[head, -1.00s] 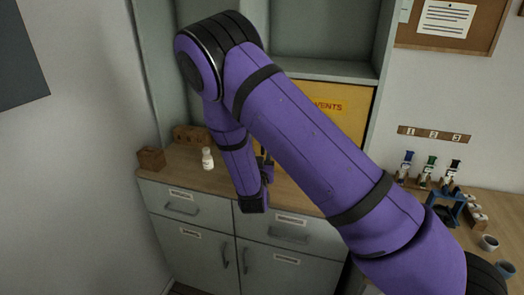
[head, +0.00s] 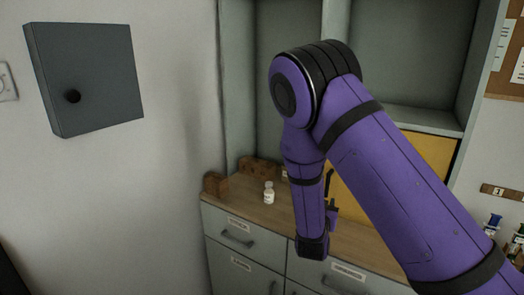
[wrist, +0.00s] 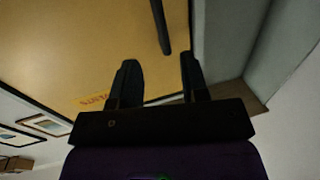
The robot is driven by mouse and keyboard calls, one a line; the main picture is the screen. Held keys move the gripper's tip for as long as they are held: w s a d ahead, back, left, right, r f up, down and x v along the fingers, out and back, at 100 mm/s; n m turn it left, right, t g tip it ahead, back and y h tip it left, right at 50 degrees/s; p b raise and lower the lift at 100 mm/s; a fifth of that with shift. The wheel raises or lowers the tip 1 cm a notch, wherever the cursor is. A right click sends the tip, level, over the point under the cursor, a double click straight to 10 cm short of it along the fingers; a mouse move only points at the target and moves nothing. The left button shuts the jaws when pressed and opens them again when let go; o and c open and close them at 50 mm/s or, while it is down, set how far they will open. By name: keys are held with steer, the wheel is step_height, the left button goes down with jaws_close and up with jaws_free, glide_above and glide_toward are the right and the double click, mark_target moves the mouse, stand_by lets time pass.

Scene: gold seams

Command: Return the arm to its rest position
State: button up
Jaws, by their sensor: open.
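My purple arm reaches across the head view from the lower right, bends at a black-banded elbow and hangs down over the wooden counter. My gripper (wrist: 158,82) shows in the wrist view with its two dark fingers apart and nothing between them. Beyond the fingers is a yellow cabinet panel (wrist: 80,40) with a dark bar-shaped handle (wrist: 160,25). In the head view the gripper is mostly hidden behind the forearm; only dark parts show beside it.
A small white bottle (head: 269,192) stands on the counter (head: 235,188) left of my forearm, near brown wooden blocks (head: 215,184). Drawers (head: 240,232) are below. A grey wall box (head: 85,78) hangs at left. The yellow panel (head: 385,185) is behind my arm.

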steer(key=s+d+r+n+g+y, duration=0.1)
steer(key=s+r+g+y, duration=0.3)
steer(key=r, duration=0.6)
steer(key=s+r+n+g+y, duration=0.15)
steer(key=s+r+y, duration=0.35)
steer(key=r, duration=0.5)
steer(key=s+d+r+n+g, duration=0.1)
steer(key=s+d+r+g, duration=0.1)
steer(key=s, duration=1.1)
steer(key=s+d+r+n+g+h, duration=0.1)
steer(key=s+d+r+n+g, duration=0.1)
steer(key=s, duration=1.2)
step_height(320, 180, up, 3)
steer(key=shift+s+d+r+g, duration=0.1)
steer(key=shift+s+d+g, duration=0.1)
steer(key=shift+d+g, duration=0.75)
steer(key=shift+d, duration=0.1)
